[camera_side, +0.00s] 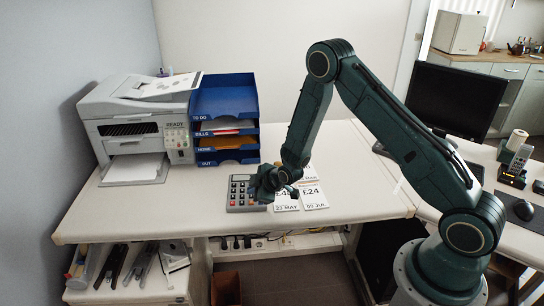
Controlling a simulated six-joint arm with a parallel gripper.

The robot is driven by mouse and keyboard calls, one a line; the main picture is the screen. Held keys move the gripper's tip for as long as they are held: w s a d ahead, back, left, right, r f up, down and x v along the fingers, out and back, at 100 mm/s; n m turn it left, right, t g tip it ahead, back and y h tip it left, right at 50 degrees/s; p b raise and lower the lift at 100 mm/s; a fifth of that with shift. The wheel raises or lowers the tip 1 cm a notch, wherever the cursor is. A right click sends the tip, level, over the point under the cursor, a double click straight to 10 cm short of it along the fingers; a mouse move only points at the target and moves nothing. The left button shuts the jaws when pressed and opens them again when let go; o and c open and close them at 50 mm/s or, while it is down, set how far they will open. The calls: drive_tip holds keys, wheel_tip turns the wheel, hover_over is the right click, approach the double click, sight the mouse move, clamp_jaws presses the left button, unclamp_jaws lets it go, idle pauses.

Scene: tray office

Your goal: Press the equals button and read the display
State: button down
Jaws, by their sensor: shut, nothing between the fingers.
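A grey calculator (240,194) with dark keys lies near the front edge of the white desk. My gripper (266,194) is shut and empty, at the right side of the calculator. It hides the calculator's right part, so I cannot see the equals button or tell whether the gripper touches it. The display at the calculator's top is too small to read.
Paper slips (314,196) with prices and dates lie right of the calculator. A printer (140,120) and a blue tray stack (226,105) stand behind it at the left. A monitor (458,100) is at the right. The desk (365,190) is clear right of the slips.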

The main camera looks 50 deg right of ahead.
drive_tip(key=shift+r, duration=1.6)
drive_tip(key=shift+r, duration=0.1)
wheel_tip(320, 180, up, 13)
drive_tip(key=m, duration=0.2)
hover_over(254, 205)
drive_tip(key=s+a, duration=0.2)
drive_tip(key=s, duration=0.2)
drive_tip(key=s+a+r+m+g, duration=0.2)
drive_tip(key=s+r, duration=0.6)
drive_tip(key=r, duration=0.2)
drive_tip(key=s+r+m, duration=0.2)
drive_tip(key=s+r, duration=0.1)
drive_tip(key=s, duration=0.9)
drive_tip(key=s+a+r+m+g, duration=0.1)
drive_tip(key=s+r, duration=0.3)
drive_tip(key=s, duration=0.8)
drive_tip(key=shift+a+r+m+g, duration=0.15)
drive_tip(key=shift+a+m+g, duration=0.15)
drive_tip(key=shift+m, duration=0.4)
